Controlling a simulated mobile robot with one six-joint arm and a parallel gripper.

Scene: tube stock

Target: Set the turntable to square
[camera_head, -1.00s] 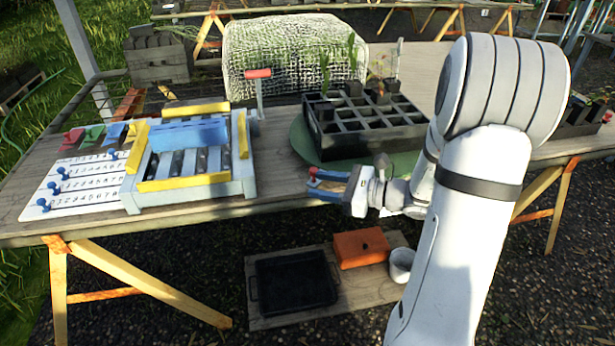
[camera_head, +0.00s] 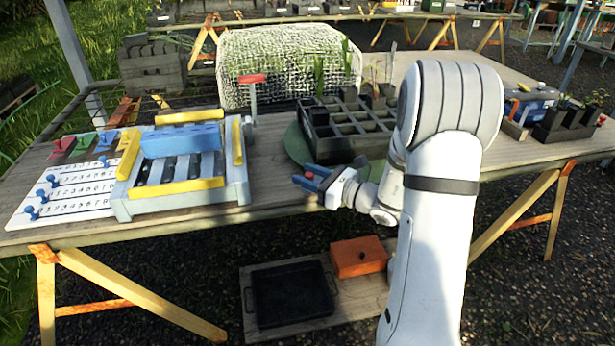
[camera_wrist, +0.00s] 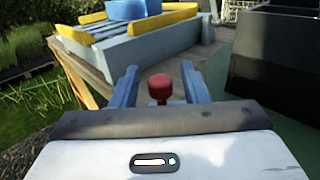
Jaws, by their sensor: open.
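The turntable is a green disc (camera_head: 297,145) near the table's front edge, and part of it also shows in the wrist view (camera_wrist: 291,128). A black compartmented crate (camera_head: 345,147) stands on it, with several plants in its far cells. The crate sits at a slant to the table edge, though my arm hides its right part. My gripper (camera_head: 308,180) is at the turntable's front left, low by the table edge. In the wrist view its blue fingers (camera_wrist: 160,84) are open on either side of a red knob (camera_wrist: 160,87), apparently without gripping it. What the knob is fixed to is hidden.
A pale blue frame with yellow bars (camera_head: 180,188) stands left of the turntable. A white numbered board (camera_head: 70,192) lies further left. A red-topped post (camera_head: 252,90) stands behind. A netted cover (camera_head: 290,62) is at the back. Bare tabletop (camera_head: 268,185) lies between frame and turntable.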

